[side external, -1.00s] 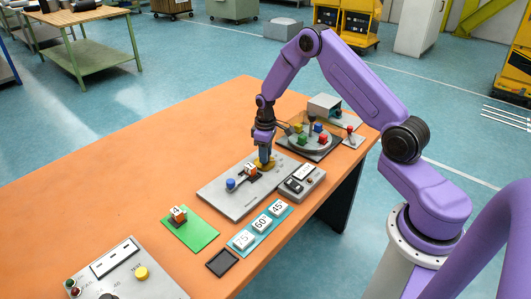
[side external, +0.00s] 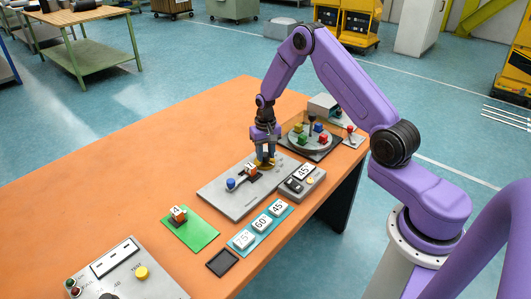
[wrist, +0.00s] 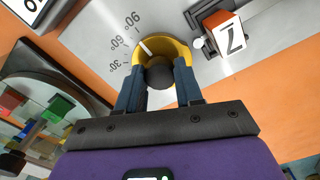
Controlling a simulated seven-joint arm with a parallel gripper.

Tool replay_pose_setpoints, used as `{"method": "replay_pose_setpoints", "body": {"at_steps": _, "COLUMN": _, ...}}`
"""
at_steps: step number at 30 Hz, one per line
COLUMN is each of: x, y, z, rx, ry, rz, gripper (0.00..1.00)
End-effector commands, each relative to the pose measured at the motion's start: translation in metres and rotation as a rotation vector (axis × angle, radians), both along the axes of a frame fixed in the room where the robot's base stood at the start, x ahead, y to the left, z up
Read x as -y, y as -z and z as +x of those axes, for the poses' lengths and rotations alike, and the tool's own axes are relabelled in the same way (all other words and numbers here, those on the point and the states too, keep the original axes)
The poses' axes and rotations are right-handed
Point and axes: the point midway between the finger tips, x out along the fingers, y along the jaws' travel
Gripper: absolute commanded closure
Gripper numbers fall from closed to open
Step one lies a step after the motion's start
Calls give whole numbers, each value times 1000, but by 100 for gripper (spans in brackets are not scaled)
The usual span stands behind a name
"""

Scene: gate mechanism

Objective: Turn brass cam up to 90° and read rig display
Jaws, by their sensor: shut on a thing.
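The brass cam (side external: 265,163) sits on the grey rig plate (side external: 240,203). In the wrist view the brass cam (wrist: 182,48) has a dark round knob (wrist: 159,76), and my gripper (wrist: 158,80) is shut on it. The cam's white line points up-left, roughly between the 60 and 90 marks (wrist: 124,28). My gripper (side external: 265,158) is low over the cam in the side view. The rig display (side external: 303,172) appears to read 45; only a cut-off corner of a display (wrist: 30,8) shows in the wrist view.
A blue knob (side external: 231,183) is on the plate. Number tiles (side external: 261,223) lie at the front, with an empty dark tray (side external: 222,263) nearby. A round table with coloured blocks (side external: 309,139) stands behind.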

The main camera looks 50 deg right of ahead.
Motion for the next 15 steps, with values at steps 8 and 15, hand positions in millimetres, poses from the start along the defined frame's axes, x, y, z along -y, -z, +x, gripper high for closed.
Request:
{"method": "replay_pose_setpoints", "body": {"at_steps": 8, "x": 0, "y": -1, "z": 1, "rx": 2, "ry": 63, "rz": 0, "gripper": 95}}
{"method": "replay_pose_setpoints", "body": {"at_steps": 15, "x": 0, "y": -1, "z": 1, "rx": 2, "ry": 71, "rz": 0, "gripper": 95}}
